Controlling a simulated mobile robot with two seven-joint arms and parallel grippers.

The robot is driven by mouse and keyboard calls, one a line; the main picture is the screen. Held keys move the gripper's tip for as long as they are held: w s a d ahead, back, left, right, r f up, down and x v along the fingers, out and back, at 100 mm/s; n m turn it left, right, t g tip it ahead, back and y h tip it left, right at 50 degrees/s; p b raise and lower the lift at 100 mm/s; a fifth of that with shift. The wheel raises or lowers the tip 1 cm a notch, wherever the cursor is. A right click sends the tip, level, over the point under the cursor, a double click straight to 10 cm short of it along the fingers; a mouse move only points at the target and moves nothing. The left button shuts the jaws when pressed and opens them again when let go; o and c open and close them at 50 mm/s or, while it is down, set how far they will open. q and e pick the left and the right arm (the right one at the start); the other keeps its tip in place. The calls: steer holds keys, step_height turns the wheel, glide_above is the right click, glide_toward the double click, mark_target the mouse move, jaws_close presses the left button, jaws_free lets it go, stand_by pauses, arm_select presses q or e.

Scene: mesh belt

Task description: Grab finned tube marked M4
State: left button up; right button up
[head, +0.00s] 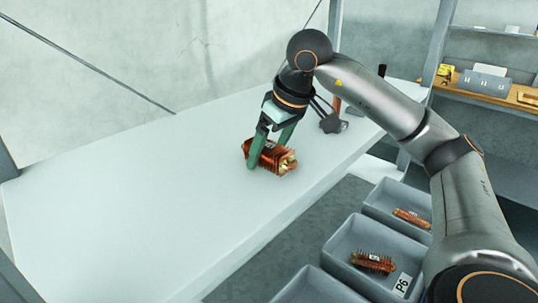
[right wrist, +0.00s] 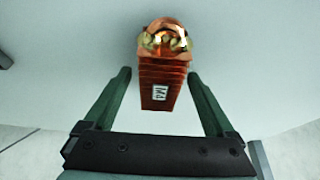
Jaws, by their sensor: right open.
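A copper-coloured finned tube (head: 270,158) with brassy end fittings lies on the white belt surface (head: 130,200). In the right wrist view the tube (right wrist: 163,72) carries a small white label (right wrist: 159,92); its marking looks like M4 but is small and turned. My right gripper (head: 267,150) is over the tube, its green fingers pointing down on either side of it. In the right wrist view the open fingers (right wrist: 159,74) straddle the tube, with gaps visible on both sides. My left gripper is out of view.
Grey bins stand below the belt's right edge. One bin (head: 338,240) labelled P6 holds a finned tube (head: 373,262); the bin behind it holds another (head: 411,217). A dark object (head: 331,124) stands beyond the gripper. The belt's left part is clear. A shelf (head: 500,97) stands back right.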

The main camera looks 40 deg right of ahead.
steer(key=shift+f, duration=0.2)
stand_by(0.5)
jaws_close()
stand_by(0.5)
